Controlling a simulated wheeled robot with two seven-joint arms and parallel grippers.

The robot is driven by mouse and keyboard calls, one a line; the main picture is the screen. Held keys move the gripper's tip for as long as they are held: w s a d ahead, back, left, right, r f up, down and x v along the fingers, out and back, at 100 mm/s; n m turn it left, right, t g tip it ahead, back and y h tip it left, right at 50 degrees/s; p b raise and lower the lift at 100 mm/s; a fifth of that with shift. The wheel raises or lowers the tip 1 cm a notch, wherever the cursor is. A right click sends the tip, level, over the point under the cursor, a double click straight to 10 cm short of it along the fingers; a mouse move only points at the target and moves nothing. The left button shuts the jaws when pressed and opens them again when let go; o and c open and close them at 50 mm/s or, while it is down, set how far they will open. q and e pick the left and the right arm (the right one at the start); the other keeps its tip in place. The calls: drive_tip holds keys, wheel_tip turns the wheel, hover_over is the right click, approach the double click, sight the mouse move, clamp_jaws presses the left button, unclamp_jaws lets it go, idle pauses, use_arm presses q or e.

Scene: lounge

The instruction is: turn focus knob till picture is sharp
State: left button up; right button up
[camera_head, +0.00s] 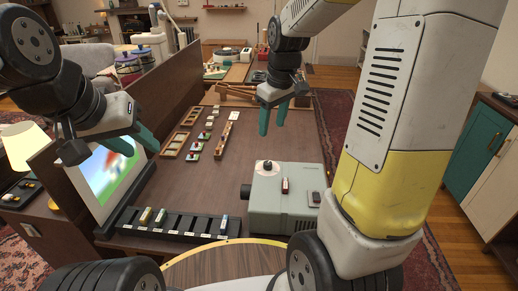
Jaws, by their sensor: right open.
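A grey-green projector (262,213) stands on the table with its dark lens (245,191) facing left. A dark round knob (267,166) on a pale disc sits at its top back edge; I cannot tell its markings. A small screen (98,187) at the left shows a blurred picture of green, red and blue patches. My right gripper (273,119) is open and empty, above and behind the knob, apart from it, fingers pointing down. My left gripper (134,145) is open and empty in front of the screen's upper right, hiding part of it.
Small wooden frames and slides (194,146) lie mid-table. A wooden partition (180,95) runs along the left. The table between frames and projector is clear.

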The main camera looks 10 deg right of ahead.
sight(268, 163)
drive_tip(key=w+f+n, duration=0.1)
drive_tip(key=w+f, duration=0.1)
drive_tip(key=f, duration=0.1)
drive_tip(key=w+f+n+g, duration=0.1)
drive_tip(key=w+f, duration=0.1)
drive_tip(key=f, duration=0.2)
drive_tip(key=w+f+n+g, duration=0.1)
drive_tip(key=w+f, duration=0.1)
drive_tip(key=f, duration=0.1)
drive_tip(key=shift+w+d+f+h, duration=0.25)
drive_tip(key=shift+f+h, duration=0.1)
drive_tip(key=shift+h, duration=0.05)
wheel_tip(268, 163, down, 8)
drive_tip(key=shift+f, duration=0.1)
clamp_jaws()
